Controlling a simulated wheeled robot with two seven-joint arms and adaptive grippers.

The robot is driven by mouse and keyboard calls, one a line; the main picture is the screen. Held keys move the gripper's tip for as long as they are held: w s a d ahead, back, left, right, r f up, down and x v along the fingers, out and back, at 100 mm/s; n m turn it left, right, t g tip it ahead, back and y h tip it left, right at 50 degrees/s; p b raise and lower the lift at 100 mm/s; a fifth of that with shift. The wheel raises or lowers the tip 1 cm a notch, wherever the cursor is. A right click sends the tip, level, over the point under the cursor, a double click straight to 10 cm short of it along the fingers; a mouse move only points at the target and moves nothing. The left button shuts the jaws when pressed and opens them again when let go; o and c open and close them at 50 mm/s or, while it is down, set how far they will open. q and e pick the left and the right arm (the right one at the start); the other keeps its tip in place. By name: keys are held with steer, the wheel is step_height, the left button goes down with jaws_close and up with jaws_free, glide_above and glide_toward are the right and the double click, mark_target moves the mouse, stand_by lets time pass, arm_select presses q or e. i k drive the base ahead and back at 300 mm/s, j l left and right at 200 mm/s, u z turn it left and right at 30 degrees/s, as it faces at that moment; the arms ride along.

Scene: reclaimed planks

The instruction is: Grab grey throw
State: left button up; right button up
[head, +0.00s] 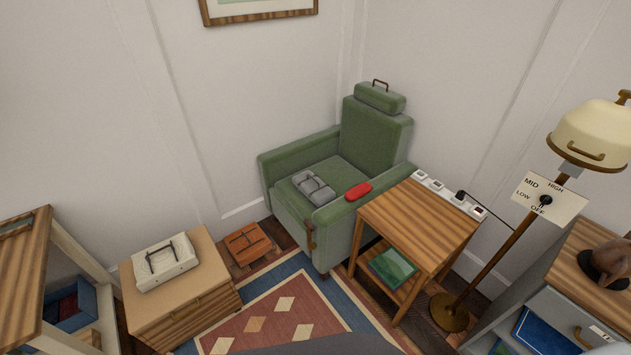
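A small folded grey throw (314,187) lies on the seat of the green armchair (375,140) in the head view. It rests near the seat's front edge, left of a red object (358,191) by the right armrest. Neither of my grippers shows in this view.
A wooden side table (418,222) with a power strip (450,193) stands right of the chair. A floor lamp (594,134) stands further right. A wooden cabinet (180,290) is at the left. A patterned rug (284,312) covers the floor in front.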

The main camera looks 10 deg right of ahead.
mark_target(321, 195)
steer(key=i+z, duration=0.2)
steer(key=i, duration=0.2)
steer(key=i+j+z, duration=0.2)
steer(key=i, duration=0.2)
steer(key=i+j+z, duration=0.2)
steer(key=i, duration=0.2)
